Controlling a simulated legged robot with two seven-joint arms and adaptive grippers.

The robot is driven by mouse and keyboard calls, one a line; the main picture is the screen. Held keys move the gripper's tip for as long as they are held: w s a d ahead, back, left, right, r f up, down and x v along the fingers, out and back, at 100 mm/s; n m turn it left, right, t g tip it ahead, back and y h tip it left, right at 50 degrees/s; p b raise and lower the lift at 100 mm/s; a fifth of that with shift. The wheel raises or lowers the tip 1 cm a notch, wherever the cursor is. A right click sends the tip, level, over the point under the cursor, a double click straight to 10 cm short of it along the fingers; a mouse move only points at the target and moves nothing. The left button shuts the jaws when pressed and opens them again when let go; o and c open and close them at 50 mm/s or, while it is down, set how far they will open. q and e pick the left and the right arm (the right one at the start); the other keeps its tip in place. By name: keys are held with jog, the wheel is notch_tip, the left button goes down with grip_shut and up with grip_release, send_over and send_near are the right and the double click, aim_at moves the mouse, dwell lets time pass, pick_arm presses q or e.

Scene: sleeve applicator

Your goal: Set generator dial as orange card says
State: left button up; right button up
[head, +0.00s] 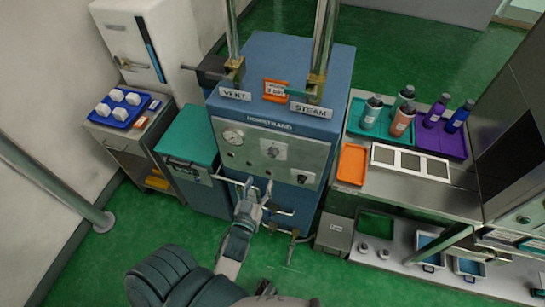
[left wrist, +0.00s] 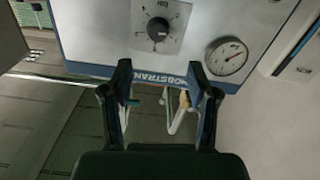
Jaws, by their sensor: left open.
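The blue generator (head: 325,75) has a light front panel with a round dial (head: 273,149) and a pressure gauge (head: 233,136) to its left. An orange card (head: 276,90) is on its top between the VENT and STEAM labels; its print is too small to read surely. My left gripper (head: 258,190) is open and empty, in front of the panel and below the dial. In the left wrist view, the dial's black knob (left wrist: 158,28) and the gauge (left wrist: 226,56) lie beyond the open fingers (left wrist: 160,80). They do not touch the knob. My right gripper is not visible.
Pipes with valve handles (head: 285,212) stick out below the panel near my left gripper. A green-lidded bin (head: 188,137) stands left of the generator. A steel bench (head: 430,190) with bottles and an orange tray (head: 352,164) stands right. The floor in front is clear.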

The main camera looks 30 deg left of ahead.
aim_at(272, 156)
pick_arm(q)
jog(key=x, duration=0.7)
jog(key=d+x, duration=0.1)
jog(key=x, duration=0.3)
jog(key=shift+w+r, duration=0.1)
jog(key=shift+w, duration=0.1)
jog(key=shift+w+a, duration=0.1)
jog(key=shift+w, duration=0.05)
jog(key=shift+a, duration=0.35)
jog(key=c, duration=1.1)
jog(key=shift+d+p, duration=0.2)
jog(key=shift+p, duration=0.1)
grip_shut()
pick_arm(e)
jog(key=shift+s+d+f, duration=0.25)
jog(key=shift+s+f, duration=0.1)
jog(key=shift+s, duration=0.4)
